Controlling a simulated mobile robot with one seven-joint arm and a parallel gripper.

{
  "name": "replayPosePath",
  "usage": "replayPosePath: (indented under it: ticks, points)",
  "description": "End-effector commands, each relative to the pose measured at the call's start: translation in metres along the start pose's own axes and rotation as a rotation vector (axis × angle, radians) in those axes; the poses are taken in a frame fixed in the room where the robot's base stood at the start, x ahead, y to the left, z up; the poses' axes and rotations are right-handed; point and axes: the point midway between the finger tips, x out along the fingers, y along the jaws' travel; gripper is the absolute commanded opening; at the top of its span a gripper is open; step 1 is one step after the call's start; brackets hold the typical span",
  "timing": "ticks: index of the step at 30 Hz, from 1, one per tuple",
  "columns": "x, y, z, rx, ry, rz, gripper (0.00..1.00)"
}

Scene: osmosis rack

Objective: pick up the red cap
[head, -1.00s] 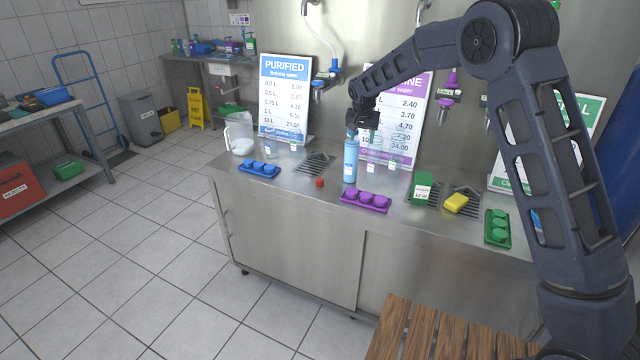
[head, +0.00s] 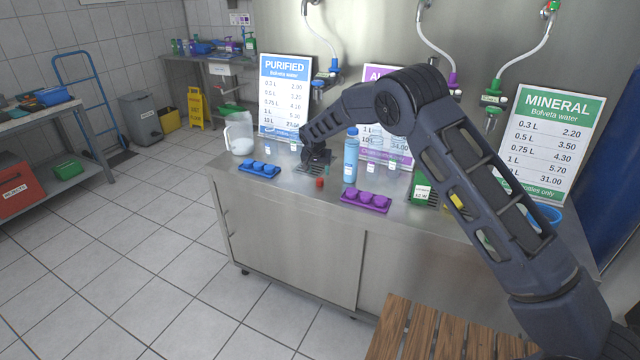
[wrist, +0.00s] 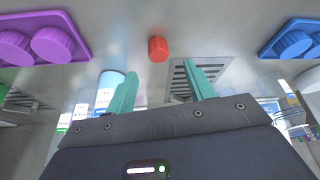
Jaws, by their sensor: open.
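The small red cap (head: 320,182) stands on the steel counter, near its front edge, between the blue cap tray and the purple cap tray. It also shows in the wrist view (wrist: 158,49), beyond the fingertips and between their lines. My gripper (wrist: 162,80) has its two teal fingers spread apart with nothing between them. In the head view my gripper (head: 318,168) is low over the counter, just behind the cap and above the drain grate. The fingers are not clearly seen there.
A blue bottle (head: 351,158) stands right of my gripper. A blue tray of caps (head: 260,169) lies to the left, a purple tray (head: 365,202) to the right. A clear jug (head: 238,134) and price signs (head: 284,95) stand behind. The counter front around the cap is clear.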

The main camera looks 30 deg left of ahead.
Motion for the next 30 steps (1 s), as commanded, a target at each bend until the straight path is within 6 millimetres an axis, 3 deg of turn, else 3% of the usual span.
replayPosePath:
  ticks: [8, 16, 24, 30]
  points:
    - [0.019, 0.001, 0.002, 0.0, 0.0, 0.0, 0.54]
    - [0.054, 0.002, 0.003, 0.0, 0.0, 0.0, 0.54]
    - [0.058, 0.002, 0.003, 0.0, 0.001, -0.001, 0.54]
    - [0.058, 0.002, 0.003, 0.0, 0.001, -0.001, 0.16]
